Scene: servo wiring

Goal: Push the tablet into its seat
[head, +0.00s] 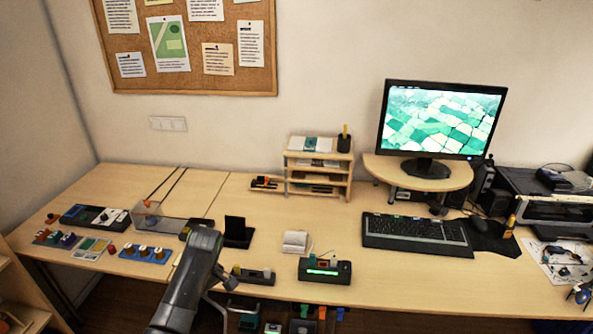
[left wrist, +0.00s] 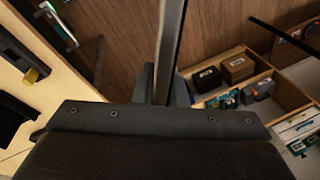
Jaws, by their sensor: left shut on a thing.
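A dark upright panel (head: 235,226) stands on a dark base (head: 238,242) near the middle of the desk. It looks like a tablet or its stand; I cannot tell which. My left gripper (head: 224,281) is low at the desk's front edge, to the front left of that panel and apart from it. In the left wrist view my left gripper (left wrist: 163,88) is shut on a thin grey flat thing (left wrist: 171,40), seen nearly edge-on. I cannot tell whether this is the tablet. My right gripper is not in view.
A device with a yellow knob (head: 237,270) lies by the front edge, close to my gripper. A green-lit box (head: 325,271) sits to its right. Left are a clear-sided box (head: 158,222) and small coloured parts. Below is an open drawer (left wrist: 240,105) with boxes.

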